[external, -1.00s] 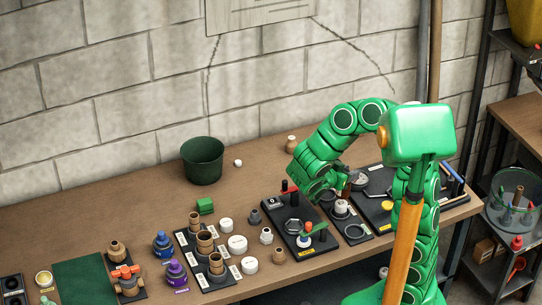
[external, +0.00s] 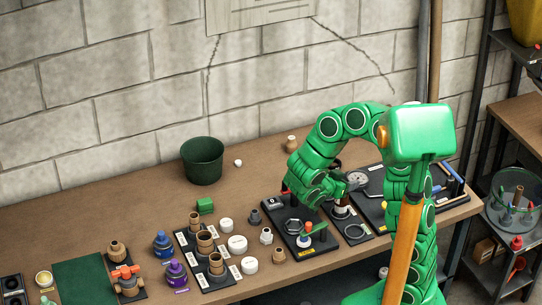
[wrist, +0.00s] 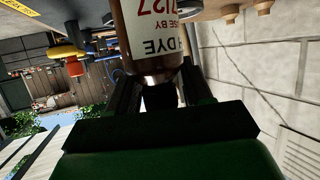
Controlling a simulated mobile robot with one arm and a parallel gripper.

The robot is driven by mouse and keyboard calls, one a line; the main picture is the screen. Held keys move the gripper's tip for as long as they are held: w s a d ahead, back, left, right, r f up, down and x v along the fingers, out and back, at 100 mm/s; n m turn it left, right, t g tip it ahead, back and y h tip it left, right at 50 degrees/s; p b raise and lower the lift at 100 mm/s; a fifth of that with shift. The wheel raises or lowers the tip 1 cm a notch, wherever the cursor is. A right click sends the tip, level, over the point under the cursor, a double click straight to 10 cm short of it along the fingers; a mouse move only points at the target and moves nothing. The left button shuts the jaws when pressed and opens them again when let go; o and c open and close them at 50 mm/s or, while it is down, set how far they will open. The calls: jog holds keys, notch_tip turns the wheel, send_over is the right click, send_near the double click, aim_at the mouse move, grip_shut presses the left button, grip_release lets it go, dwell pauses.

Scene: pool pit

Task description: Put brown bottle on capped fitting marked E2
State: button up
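The brown bottle (wrist: 152,68) with a white label is between the two fingers of my gripper (wrist: 158,90) in the wrist view, and the fingers are closed on it. In the external view my gripper (external: 341,187) is low over the dark plate (external: 362,233) right of centre, with the bottle (external: 343,201) at its tip. A pale round piece (external: 340,212) shows directly below the bottle; I cannot tell whether they touch. The marking E2 is not readable, and the fingers hide part of the bottle.
A dark board with a red-topped fitting (external: 308,227) and rings lies just left. Another board with a yellow piece lies right. A green bucket (external: 202,161) is at the back.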

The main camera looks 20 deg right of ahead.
jog(key=shift+o, duration=0.7)
jog(key=shift+r, duration=0.1)
jog(key=v, duration=1.2)
jog(key=shift+r, duration=0.1)
